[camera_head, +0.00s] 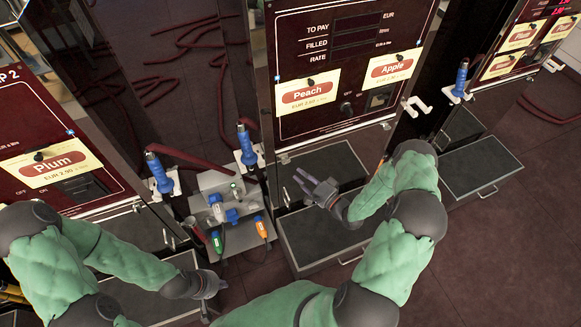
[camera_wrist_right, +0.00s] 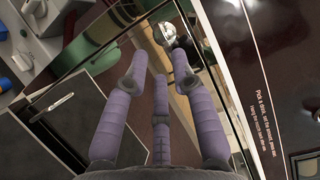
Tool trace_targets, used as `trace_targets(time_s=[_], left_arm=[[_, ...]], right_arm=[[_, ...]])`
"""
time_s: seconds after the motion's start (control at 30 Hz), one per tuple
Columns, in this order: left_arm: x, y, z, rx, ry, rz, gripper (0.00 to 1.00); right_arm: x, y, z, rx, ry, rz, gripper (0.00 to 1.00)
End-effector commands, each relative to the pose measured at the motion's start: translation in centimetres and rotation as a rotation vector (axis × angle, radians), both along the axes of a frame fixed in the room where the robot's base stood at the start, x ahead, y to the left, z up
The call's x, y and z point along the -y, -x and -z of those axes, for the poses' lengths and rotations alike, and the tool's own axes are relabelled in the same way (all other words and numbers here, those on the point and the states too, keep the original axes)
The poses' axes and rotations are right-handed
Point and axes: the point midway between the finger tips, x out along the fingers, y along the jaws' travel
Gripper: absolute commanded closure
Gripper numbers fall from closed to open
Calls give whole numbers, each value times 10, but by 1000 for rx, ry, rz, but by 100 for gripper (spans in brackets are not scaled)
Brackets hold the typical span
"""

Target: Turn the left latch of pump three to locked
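The middle pump (camera_head: 345,60), with Peach and Apple signs, stands in front of me; I cannot read its number. A small latch-like fitting (camera_head: 285,158) shows at the upper left of its lower panel; its setting is too small to tell. My right gripper (camera_head: 304,183) is just below and right of that fitting, fingers spread and empty. In the right wrist view the open fingers (camera_wrist_right: 159,66) point at a shiny round metal piece (camera_wrist_right: 163,33), with a gap; I cannot tell its setting. My left gripper (camera_head: 217,288) is low at the left, apart from the pump; its fingers are unclear.
Blue nozzles (camera_head: 246,146) hang between the pumps. The Plum pump (camera_head: 50,170) is at the left.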

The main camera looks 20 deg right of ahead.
Motion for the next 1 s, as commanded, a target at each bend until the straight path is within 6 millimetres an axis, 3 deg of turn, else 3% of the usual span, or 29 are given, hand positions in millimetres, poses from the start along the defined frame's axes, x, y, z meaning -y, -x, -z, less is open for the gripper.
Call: trace_targets(time_s=[0.1, 0.33, 0.77, 0.8, 0.9, 1.0], left_arm=[[0, 0, 6, 1, 0, 0, 100], [0, -1, 12, 1, 0, 0, 100], [0, -1, 13, 1, 0, 0, 100], [0, -1, 13, 1, 0, 0, 100], [0, -1, 13, 1, 0, 0, 100], [0, -1, 13, 1, 0, 0, 100]], right_arm=[[-9, -21, 1, 2, 0, -5, 74], [-18, -50, 1, 0, 1, -2, 74], [-21, -60, 0, -1, 0, 1, 74], [-21, -60, 0, -1, 0, 1, 77], [-21, -60, 0, -1, 0, 1, 100], [-21, -60, 0, -1, 0, 1, 100]])
